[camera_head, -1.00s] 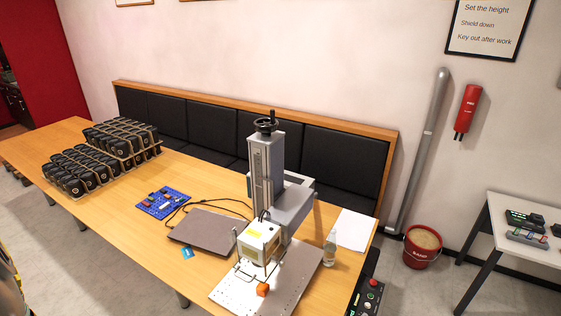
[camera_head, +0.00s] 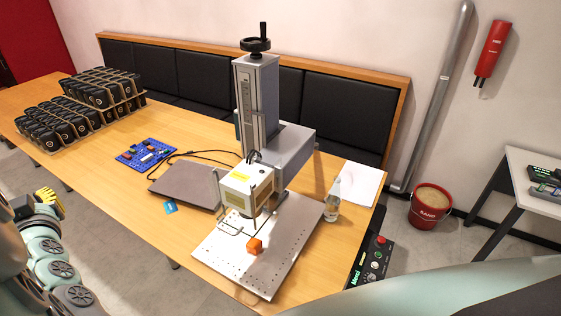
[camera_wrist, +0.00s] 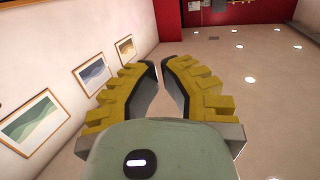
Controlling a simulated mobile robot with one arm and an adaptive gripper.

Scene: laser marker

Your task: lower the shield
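The laser marker (camera_head: 258,105) stands on the table, with a grey column, a black handwheel on top and a cream laser head (camera_head: 245,190). A shield with thin panels and a wire handle (camera_head: 233,228) appears around the head's lower part, above the metal base plate (camera_head: 290,240). Its exact height is hard to tell. My gripper (camera_head: 48,203) is at the far left of the head view, well away from the marker. In the wrist view my gripper (camera_wrist: 160,75) has a gap between its yellow fingers and holds nothing.
A closed grey laptop (camera_head: 185,185), a blue board (camera_head: 146,154) and racks of black items (camera_head: 80,110) are left of the marker. A bottle (camera_head: 332,200) and paper stand right. A control box (camera_head: 371,262) sits at the table's right edge. Floor is free in front.

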